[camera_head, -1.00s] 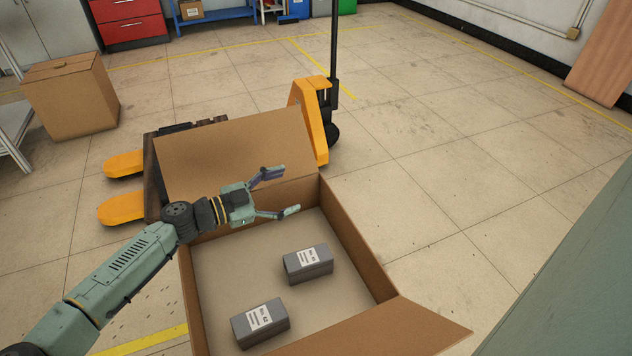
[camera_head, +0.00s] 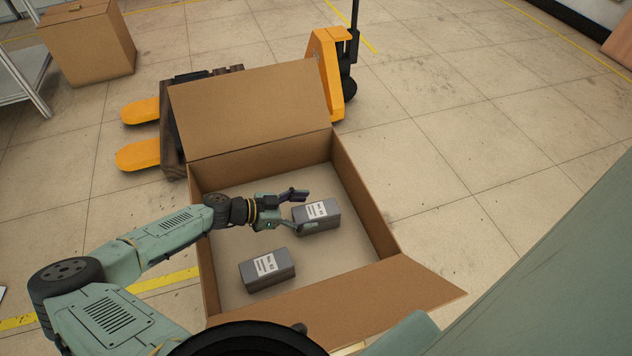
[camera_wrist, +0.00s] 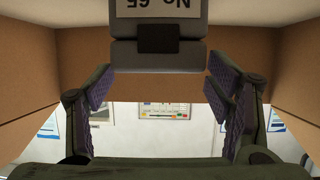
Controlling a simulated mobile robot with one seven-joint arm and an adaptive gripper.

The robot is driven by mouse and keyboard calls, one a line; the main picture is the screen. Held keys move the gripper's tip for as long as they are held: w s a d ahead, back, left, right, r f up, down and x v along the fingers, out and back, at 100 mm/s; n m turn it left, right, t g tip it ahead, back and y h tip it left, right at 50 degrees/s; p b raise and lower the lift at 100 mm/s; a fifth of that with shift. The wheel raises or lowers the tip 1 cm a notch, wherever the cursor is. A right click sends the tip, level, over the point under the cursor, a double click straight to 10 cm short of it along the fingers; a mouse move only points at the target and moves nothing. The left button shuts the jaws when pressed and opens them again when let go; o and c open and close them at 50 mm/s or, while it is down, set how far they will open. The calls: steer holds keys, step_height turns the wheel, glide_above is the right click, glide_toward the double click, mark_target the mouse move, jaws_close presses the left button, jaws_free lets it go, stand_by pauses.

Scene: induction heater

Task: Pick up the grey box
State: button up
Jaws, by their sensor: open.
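Two grey boxes with white labels lie inside an open cardboard box (camera_head: 372,207). The far grey box (camera_head: 330,221) is at the right, and the near grey box (camera_head: 267,270) is nearer the front left. My gripper (camera_head: 302,211) is open, with its fingers at the left end of the far grey box and partly over it. In the wrist view, a grey box labelled "No 65" (camera_wrist: 158,54) sits at the top, between and beyond the open fingers. I cannot tell whether the fingers touch it.
The cardboard box's walls surround the gripper, with flaps folded outward (camera_head: 250,105). A yellow pallet jack (camera_head: 328,70) with a pallet stands behind. A closed carton (camera_head: 90,45) is at the upper left. Floor to the right is clear.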

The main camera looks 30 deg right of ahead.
mark_target(313, 211)
steer(key=x, duration=0.3)
steer(key=shift+s+d+f, duration=0.15)
steer(key=shift+d+f, duration=0.05)
steer(key=shift+d, duration=0.05)
steer(key=shift+c, duration=0.4)
steer(key=c, duration=1.5)
